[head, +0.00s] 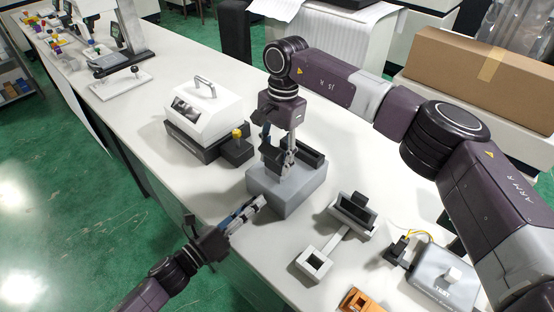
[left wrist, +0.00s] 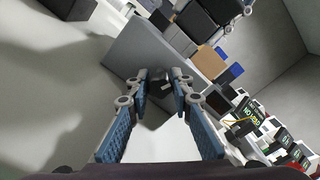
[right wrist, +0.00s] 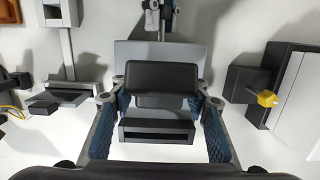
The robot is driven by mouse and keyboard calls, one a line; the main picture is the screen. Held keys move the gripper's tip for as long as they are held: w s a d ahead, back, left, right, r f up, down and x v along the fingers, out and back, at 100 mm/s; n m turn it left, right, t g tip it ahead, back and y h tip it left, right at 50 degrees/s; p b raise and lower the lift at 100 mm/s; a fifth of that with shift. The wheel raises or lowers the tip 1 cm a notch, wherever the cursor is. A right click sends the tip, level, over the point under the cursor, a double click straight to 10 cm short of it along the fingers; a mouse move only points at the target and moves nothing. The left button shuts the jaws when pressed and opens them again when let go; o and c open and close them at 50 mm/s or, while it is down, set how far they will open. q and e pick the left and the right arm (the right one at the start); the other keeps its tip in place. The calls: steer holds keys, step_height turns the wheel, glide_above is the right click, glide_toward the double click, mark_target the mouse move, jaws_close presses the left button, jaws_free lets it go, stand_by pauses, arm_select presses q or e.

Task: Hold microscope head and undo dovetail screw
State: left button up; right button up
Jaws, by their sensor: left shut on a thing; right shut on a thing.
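The dark microscope head (head: 312,152) sits at a grey block (head: 290,200) on the bench. In the right wrist view the head (right wrist: 160,78) lies between the two fingers of my right gripper (right wrist: 160,102). My right gripper (head: 276,168) comes down from above and is shut on the head. My left gripper (head: 264,200) reaches in from the lower left to the block's near side. In the left wrist view my left gripper (left wrist: 162,76) is shut on a small dark piece, apparently the dovetail screw (left wrist: 165,86). The screw is mostly hidden by the fingertips.
A white machine with a handle (head: 207,103) and a yellow-knobbed box (head: 237,150) stand left of the block. A dark-and-grey stand (head: 353,213), a square fixture (head: 313,263), an orange piece (head: 357,301) and a TEST box (head: 440,277) lie to the right.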

arm_select(q)
steer(key=shift+n, duration=0.6)
steer(key=o, duration=1.1)
steer(key=shift+v, duration=2)
arm_select(e)
steer(key=o, duration=1.5)
